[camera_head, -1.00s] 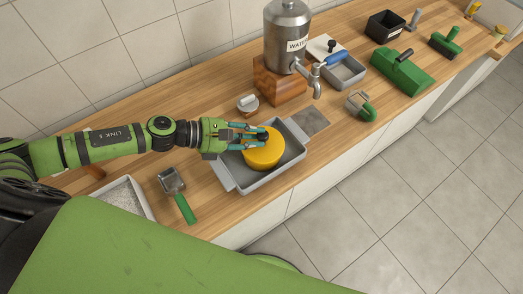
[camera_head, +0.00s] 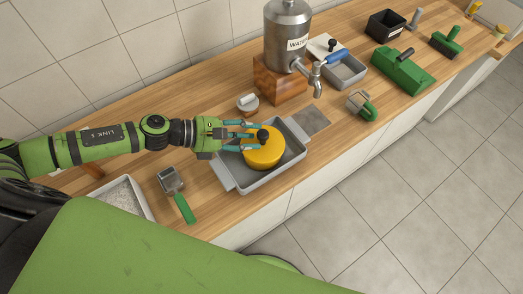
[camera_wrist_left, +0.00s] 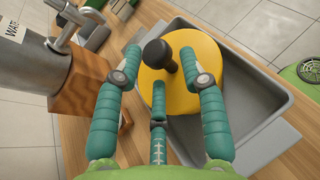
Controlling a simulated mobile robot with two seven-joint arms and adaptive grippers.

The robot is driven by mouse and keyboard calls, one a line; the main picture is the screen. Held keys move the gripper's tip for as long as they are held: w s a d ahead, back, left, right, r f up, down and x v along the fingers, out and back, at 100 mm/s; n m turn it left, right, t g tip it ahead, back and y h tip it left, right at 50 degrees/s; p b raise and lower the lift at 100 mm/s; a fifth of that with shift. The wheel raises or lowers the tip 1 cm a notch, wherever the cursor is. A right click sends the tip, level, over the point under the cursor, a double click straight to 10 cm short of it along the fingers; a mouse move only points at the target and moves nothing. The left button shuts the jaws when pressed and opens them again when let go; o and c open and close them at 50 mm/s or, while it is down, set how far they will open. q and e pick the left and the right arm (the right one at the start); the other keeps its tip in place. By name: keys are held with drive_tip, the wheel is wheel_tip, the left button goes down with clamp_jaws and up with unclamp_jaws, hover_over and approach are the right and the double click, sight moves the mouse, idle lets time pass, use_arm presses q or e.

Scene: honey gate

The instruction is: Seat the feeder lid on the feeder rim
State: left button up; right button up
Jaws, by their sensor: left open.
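The yellow round lid (camera_head: 264,154) with a black knob (camera_head: 263,136) lies level within the grey tray (camera_head: 243,186). In the left wrist view the lid (camera_wrist_left: 205,85) and its upright knob (camera_wrist_left: 160,55) show clearly. The lid covers whatever is under it, so the feeder rim is hidden and I cannot tell how the lid sits on it. My left gripper (camera_head: 254,136) is open, its teal fingers just left of the knob. In the left wrist view the fingers (camera_wrist_left: 160,65) are spread and empty, with the knob apart from them.
A steel water dispenser (camera_head: 287,35) on a wooden block (camera_head: 278,82) stands behind the tray. A small white-topped jar (camera_head: 247,103) is close behind my gripper. A green-handled scoop (camera_head: 178,195) lies front left. A green-handled tool (camera_head: 362,105) lies to the right.

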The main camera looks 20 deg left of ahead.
use_arm(q)
drive_tip(key=shift+b+v, duration=0.65)
drive_tip(key=shift+v, duration=0.35)
drive_tip(key=shift+s+a+r, duration=0.1)
drive_tip(key=shift+a, duration=0.05)
drive_tip(key=o, duration=0.6)
drive_tip(key=shift+c, duration=0.2)
drive_tip(key=shift+o, duration=0.4)
drive_tip(key=o, duration=0.3)
drive_tip(key=shift+o, duration=0.5)
drive_tip(key=shift+o, duration=0.8)
